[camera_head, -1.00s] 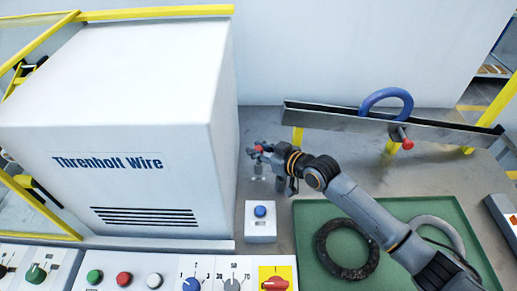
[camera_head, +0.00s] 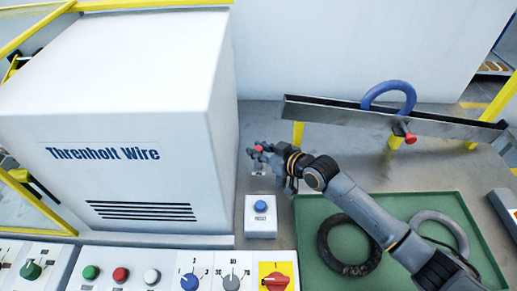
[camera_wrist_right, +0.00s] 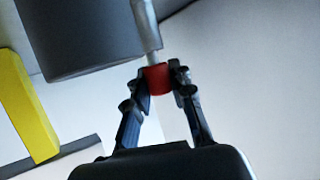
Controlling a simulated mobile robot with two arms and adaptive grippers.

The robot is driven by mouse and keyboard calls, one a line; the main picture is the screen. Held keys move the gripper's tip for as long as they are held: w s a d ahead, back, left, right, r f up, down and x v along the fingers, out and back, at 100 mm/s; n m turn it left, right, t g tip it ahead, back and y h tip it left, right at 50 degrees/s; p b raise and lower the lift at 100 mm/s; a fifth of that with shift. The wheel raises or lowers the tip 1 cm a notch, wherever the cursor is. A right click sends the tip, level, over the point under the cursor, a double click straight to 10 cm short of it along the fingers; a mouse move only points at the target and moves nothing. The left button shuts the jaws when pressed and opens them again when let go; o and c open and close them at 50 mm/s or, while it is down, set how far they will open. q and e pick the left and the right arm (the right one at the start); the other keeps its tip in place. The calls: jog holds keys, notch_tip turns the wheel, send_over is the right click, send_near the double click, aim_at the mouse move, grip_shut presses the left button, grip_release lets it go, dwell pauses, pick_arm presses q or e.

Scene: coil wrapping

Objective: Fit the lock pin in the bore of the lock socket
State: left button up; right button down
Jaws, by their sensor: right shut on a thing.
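My right gripper (camera_head: 264,152) is beside the right side of the white machine cabinet, above the grey bench. It is shut on the red head of the lock pin (camera_head: 258,148). In the right wrist view, the red head (camera_wrist_right: 157,78) sits between the two fingertips (camera_wrist_right: 160,82), and a grey metal shaft (camera_wrist_right: 147,25) runs up from it, away from the gripper. The shaft's far end is out of that frame. A large dark grey cylinder (camera_wrist_right: 80,38) is close to the shaft's left. I cannot make out the lock socket or its bore for certain. My left gripper is not in view.
The white machine cabinet (camera_head: 120,125) fills the left. A box with a blue button (camera_head: 260,216) stands just below the gripper in the picture. A green tray (camera_head: 310,212) holds a black ring and a grey ring.

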jog(key=shift+f+b, duration=0.3)
jog(key=shift+f, duration=0.2)
jog(key=c, duration=1.1)
grip_release()
jog(key=shift+r, duration=0.1)
jog(key=v, duration=1.2)
